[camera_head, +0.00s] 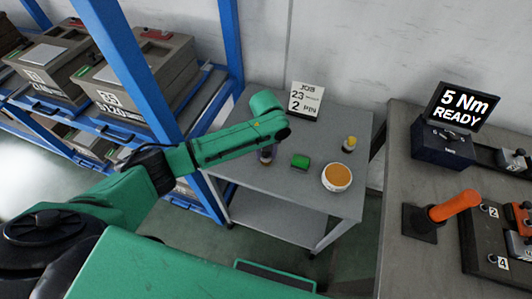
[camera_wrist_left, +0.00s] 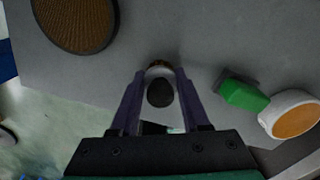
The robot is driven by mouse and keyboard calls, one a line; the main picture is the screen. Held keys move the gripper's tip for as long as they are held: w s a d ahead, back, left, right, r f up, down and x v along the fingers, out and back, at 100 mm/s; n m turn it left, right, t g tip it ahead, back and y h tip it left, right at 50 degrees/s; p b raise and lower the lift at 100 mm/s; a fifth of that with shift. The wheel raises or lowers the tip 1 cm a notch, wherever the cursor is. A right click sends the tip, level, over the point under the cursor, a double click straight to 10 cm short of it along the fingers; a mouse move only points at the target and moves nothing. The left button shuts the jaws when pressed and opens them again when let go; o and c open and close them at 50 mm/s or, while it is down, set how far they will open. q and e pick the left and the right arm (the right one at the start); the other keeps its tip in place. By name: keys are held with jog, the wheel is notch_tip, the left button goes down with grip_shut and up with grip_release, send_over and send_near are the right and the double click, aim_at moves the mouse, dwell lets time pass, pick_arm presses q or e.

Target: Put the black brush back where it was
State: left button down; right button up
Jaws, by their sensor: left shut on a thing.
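My left gripper (camera_head: 267,155) is over the grey side table (camera_head: 312,218), mostly covered by my own arm in the head view. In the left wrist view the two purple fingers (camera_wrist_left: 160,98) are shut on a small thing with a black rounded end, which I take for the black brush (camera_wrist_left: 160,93). A pale and brownish part of it shows just beyond the black end. I cannot tell whether it touches the tabletop. My right gripper is not in view.
On the table stand a green block-like thing with a dark base (camera_head: 300,162), a white bowl with orange contents (camera_head: 336,177), a yellow-topped container (camera_head: 349,143) and a job sign (camera_head: 306,101). A brown round mesh thing (camera_wrist_left: 75,20) shows in the wrist view. Blue rack posts (camera_head: 128,68) stand left.

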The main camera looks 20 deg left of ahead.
pick_arm(q)
jog(key=shift+c, duration=1.9)
grip_release()
notch_tip(320, 180, up, 12)
jog(key=shift+r, duration=0.1)
